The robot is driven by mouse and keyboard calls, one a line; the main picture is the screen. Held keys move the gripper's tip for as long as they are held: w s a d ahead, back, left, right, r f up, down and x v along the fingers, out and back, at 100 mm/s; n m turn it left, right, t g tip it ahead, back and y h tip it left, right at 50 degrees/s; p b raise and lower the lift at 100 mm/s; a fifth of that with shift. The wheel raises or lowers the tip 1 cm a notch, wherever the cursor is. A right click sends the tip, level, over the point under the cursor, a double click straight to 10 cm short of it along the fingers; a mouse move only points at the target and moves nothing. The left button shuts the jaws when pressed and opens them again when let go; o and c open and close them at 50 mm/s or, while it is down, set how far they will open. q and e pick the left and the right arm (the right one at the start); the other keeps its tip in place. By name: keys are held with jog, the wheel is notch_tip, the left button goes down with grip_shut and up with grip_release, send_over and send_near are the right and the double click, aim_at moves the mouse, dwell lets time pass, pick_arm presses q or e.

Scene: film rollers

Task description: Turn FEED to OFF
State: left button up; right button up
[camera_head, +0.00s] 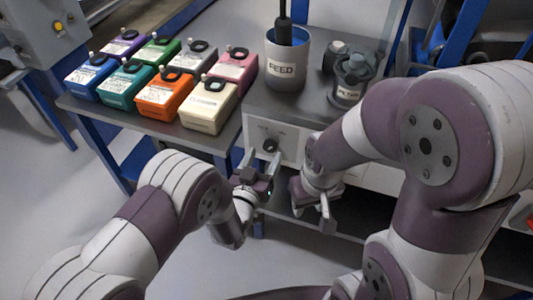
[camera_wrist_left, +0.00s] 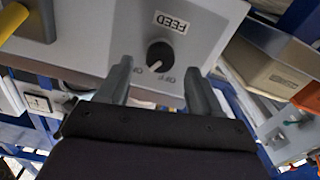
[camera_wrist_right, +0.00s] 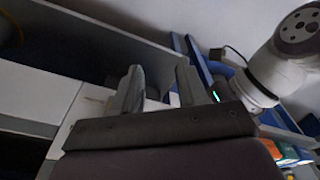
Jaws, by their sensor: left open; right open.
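The FEED knob (camera_head: 270,145) is a round black dial on the front of a white panel (camera_head: 288,140). In the left wrist view the knob (camera_wrist_left: 160,53) shows beside an upside-down FEED label (camera_wrist_left: 172,22). Its white pointer slants down-left in that view, near two small labels; I cannot tell exactly which one it meets. My left gripper (camera_head: 262,167) is open just in front of the knob, with its fingers (camera_wrist_left: 157,76) to either side and apart from it. My right gripper (camera_head: 311,206) is open and empty, to the right and lower; it also shows in its wrist view (camera_wrist_right: 160,75).
A grey pot labelled FEED (camera_head: 287,68) and a dark lidded jar (camera_head: 352,75) stand above the panel. Several coloured boxes, such as the cream one (camera_head: 208,105), fill the table at left. My right arm covers the panel's right side.

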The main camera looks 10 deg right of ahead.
aim_at(267, 149)
pick_arm(q)
jog(key=x, duration=0.3)
jog(key=shift+w+d, duration=0.1)
jog(key=shift+w, duration=0.05)
jog(key=c, duration=1.1)
jog(key=shift+o, duration=0.2)
jog(key=shift+n, duration=0.3)
jog(key=n+b, duration=0.1)
jog(key=n, duration=0.4)
jog(key=shift+n, duration=0.3)
jog(key=n+b, duration=0.1)
jog(key=n, duration=0.4)
jog(key=shift+f+n, duration=0.1)
jog(key=shift+n, duration=0.2)
